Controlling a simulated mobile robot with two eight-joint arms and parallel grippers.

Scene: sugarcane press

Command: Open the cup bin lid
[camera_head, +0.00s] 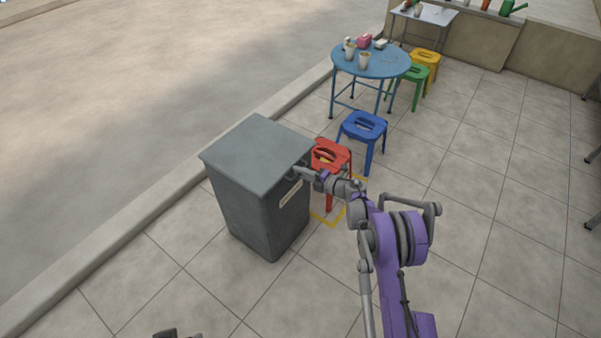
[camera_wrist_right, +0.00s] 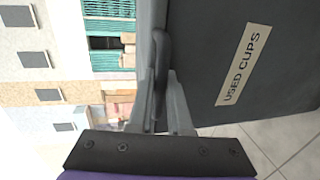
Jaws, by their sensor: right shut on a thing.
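The cup bin (camera_head: 262,215) is a grey bin standing on the tiled floor left of the middle in the head view. Its flat lid (camera_head: 257,150) lies closed on top. In the right wrist view the bin wall (camera_wrist_right: 205,70) carries a "USED CUPS" label (camera_wrist_right: 243,65). My right gripper (camera_head: 301,172) is at the lid's right edge, and its fingers (camera_wrist_right: 160,105) are shut on a dark lid handle (camera_wrist_right: 160,65). My left gripper is not clearly in view; only a small dark part shows at the bottom edge of the head view.
A red stool (camera_head: 331,157) stands close behind the gripper, over a yellow floor marking (camera_head: 328,221). A blue stool (camera_head: 364,128) and a round blue table (camera_head: 385,64) with cups stand farther back. A kerb (camera_head: 150,215) runs left of the bin.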

